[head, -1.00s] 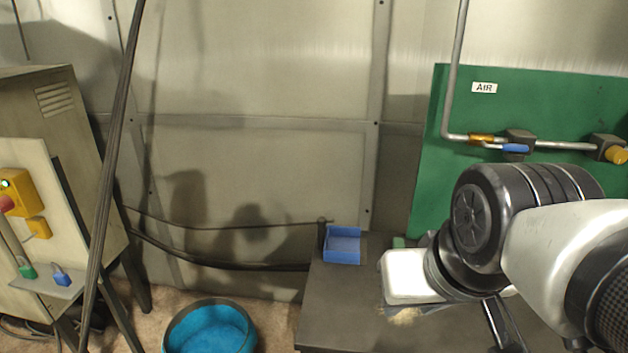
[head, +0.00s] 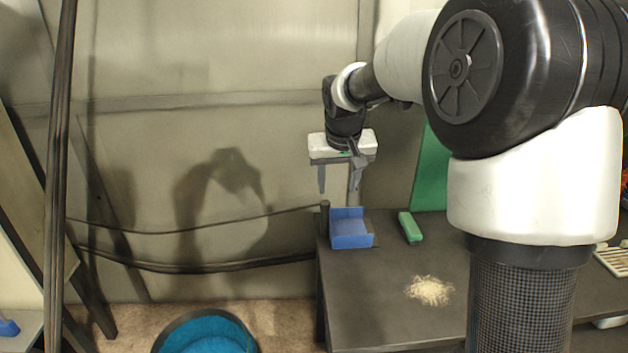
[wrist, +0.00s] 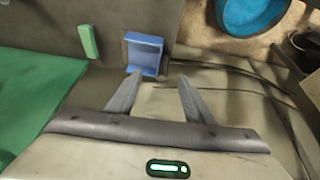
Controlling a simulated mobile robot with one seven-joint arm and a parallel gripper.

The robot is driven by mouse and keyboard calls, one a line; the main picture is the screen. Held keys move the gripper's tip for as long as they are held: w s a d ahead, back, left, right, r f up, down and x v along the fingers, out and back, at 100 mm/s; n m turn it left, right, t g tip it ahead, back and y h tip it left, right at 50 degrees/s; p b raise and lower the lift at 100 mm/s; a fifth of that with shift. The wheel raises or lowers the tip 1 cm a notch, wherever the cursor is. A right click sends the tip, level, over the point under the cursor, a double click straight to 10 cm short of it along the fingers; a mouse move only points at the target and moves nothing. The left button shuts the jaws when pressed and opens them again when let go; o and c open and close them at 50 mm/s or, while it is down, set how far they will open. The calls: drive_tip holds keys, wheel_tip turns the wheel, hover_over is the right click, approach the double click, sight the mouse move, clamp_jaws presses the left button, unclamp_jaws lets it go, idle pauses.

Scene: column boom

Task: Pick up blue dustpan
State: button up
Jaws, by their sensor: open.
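The blue dustpan (head: 351,230) sits on the dark table at its back left corner, with its raised walls showing. My gripper (head: 339,190) is open and empty, pointing down above the dustpan in the head view. In the wrist view both fingers (wrist: 160,76) are spread, with nothing between them.
A green block (head: 410,228) lies on the table right of the dustpan. A pile of pale shavings (head: 429,290) is nearer the front. A round blue-lined bin (head: 205,335) stands on the floor to the left. Dark cables (head: 190,267) run along the wall.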

drive_tip(key=b, duration=0.1)
approach(326, 225)
drive_tip(key=x, duration=0.5)
drive_tip(key=shift+w, duration=0.1)
drive_tip(key=shift+x, duration=2.8)
